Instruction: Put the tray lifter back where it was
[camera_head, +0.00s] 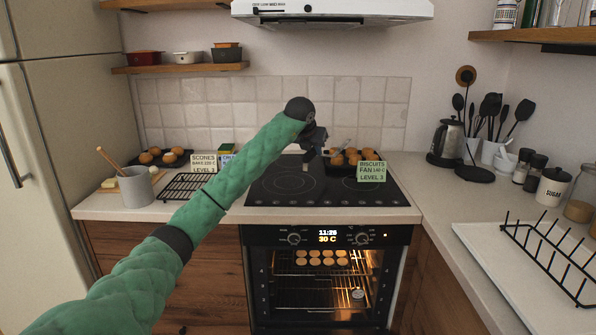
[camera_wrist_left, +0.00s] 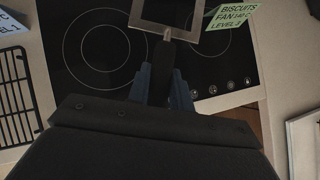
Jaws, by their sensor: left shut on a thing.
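My left gripper (camera_head: 314,143) is above the back part of the hob, at the end of my green-sleeved arm. It is shut on the dark handle of the tray lifter (camera_wrist_left: 166,70). In the left wrist view the lifter's metal frame-shaped head points away from my gripper, over the hob. In the head view its metal end (camera_head: 341,146) shows only small, beside a dark tray of round biscuits (camera_head: 352,158). The lifter appears held off the surface; contact with that tray cannot be told. My right gripper is not in view.
The black hob (camera_head: 330,192) lies below my gripper. A card reading biscuits (camera_head: 371,171) stands at its right. A wire rack (camera_head: 186,187) and grey crock (camera_head: 136,187) are on the left counter. The lit oven (camera_head: 320,280) holds a tray of round pieces. A kettle (camera_head: 446,142) stands right.

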